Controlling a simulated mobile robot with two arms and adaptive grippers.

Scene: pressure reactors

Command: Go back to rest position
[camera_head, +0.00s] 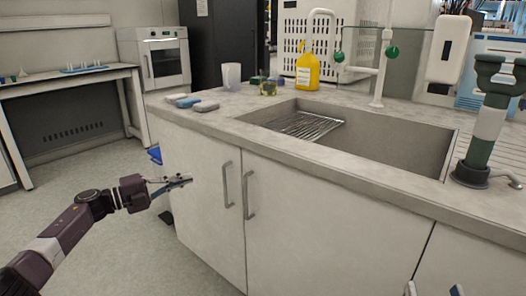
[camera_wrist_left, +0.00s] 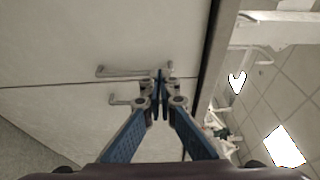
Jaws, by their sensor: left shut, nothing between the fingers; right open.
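My left gripper (camera_head: 182,181) is in front of the white sink cabinet, near its two door handles. In the left wrist view its blue-and-grey fingers (camera_wrist_left: 160,80) are together, with nothing between them. The cabinet handles show behind the fingers in that view; I cannot tell the exact gap. My right gripper (camera_head: 433,290) shows only as two fingertips at the bottom edge of the head view, apart and empty. The rest of it is out of frame.
The counter holds a sink (camera_head: 360,140) with a wire rack (camera_head: 308,124), a yellow bottle (camera_head: 307,72), sponges (camera_head: 188,102) and a white cup (camera_head: 231,76). A green-and-white fixture (camera_head: 488,125) stands at the right. A blue bin (camera_head: 155,154) is behind my left gripper. Open floor lies at the left.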

